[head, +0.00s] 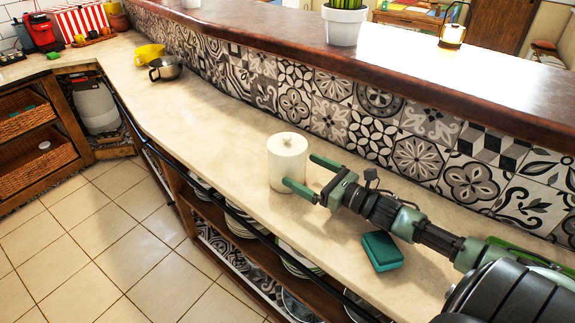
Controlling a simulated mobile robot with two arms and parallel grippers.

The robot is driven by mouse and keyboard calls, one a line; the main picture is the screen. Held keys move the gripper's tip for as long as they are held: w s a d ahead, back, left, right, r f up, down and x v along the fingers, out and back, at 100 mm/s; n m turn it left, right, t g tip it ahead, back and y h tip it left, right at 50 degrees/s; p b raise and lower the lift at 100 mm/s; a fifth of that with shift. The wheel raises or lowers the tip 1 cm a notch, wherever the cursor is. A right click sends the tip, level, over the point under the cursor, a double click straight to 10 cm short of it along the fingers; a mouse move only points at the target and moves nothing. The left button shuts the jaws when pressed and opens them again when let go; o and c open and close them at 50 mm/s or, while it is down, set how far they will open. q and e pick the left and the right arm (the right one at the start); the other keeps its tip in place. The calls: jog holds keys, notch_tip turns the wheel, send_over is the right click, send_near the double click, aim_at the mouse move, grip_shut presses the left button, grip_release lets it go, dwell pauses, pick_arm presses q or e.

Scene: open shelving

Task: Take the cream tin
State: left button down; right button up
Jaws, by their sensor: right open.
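The cream tin (286,160) is a round, lidded, cream-white canister with a small knob on top. It stands upright on the pale counter (215,115). My right gripper (304,173) comes in from the right with its green fingers open. One finger reaches the tin's lower right front and the other is on its far right side, near the lid. The tin is at the mouth of the open fingers; I cannot tell whether they touch it. My left gripper is not in view.
A teal sponge-like block (382,251) lies on the counter below my right arm. The patterned tile wall (330,105) runs behind. Plates (240,222) sit on shelves under the counter.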

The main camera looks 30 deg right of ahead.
aim_at(287, 162)
jog(key=shift+w+a, duration=0.1)
jog(key=shift+w, duration=0.35)
jog(key=shift+w+a, duration=0.25)
jog(key=shift+w+r, duration=0.1)
jog(key=shift+w, duration=0.15)
jog(key=x, duration=0.3)
jog(key=shift+p, duration=0.3)
jog(key=shift+w+a, duration=0.25)
jog(key=shift+w, duration=0.4)
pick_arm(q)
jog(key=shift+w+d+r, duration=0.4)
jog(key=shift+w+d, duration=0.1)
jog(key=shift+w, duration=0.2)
pick_arm(e)
jog(key=c, duration=1.4)
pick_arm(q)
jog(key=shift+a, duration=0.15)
pick_arm(e)
jog(key=shift+c, duration=1)
